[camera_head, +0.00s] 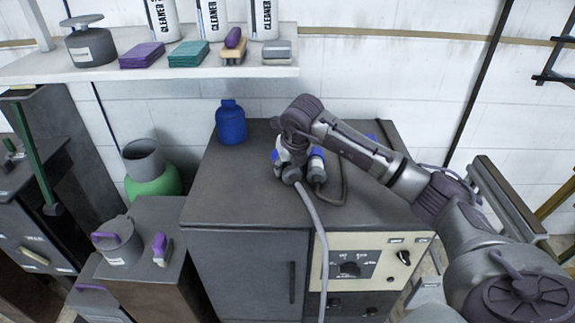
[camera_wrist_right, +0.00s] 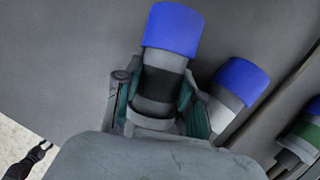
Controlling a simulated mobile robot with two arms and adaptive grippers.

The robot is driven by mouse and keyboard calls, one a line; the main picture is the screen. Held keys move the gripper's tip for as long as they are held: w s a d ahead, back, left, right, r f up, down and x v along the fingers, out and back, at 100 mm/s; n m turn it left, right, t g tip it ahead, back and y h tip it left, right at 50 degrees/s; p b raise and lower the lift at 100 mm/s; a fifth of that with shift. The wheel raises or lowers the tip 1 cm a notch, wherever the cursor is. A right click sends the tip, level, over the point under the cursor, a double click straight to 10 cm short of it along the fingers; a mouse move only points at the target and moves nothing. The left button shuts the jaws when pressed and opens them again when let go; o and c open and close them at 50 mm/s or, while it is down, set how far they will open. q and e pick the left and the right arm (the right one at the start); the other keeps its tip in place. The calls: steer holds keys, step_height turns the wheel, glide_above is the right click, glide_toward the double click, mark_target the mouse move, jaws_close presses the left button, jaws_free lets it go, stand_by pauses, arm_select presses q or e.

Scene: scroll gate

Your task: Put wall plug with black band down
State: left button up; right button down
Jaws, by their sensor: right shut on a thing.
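In the right wrist view, the wall plug with the black band (camera_wrist_right: 164,84) has a blue end and a grey-white body. My right gripper (camera_wrist_right: 158,100) is shut around its body, with a finger on each side. In the head view, my right gripper (camera_head: 284,150) is over the top of the dark cabinet, at the plugs. I cannot tell whether the held plug touches the cabinet top. My left gripper is not in view.
A second blue-ended plug (camera_wrist_right: 238,84) is close beside the held one, and a green-banded one (camera_wrist_right: 302,138) is further right. The dark cabinet (camera_head: 218,190) carries a blue bottle (camera_head: 231,122). A grey cable (camera_head: 315,225) hangs over its front. Its left top is mostly clear.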

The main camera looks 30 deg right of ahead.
steer(key=shift+f+b, duration=0.3)
steer(key=c, duration=0.7)
jaws_free()
steer(key=shift+r+p, duration=0.3)
steer(key=v, duration=0.7)
steer(key=shift+s+r+b, duration=0.15)
steer(key=shift+r+b, duration=0.1)
steer(key=shift+b, duration=0.15)
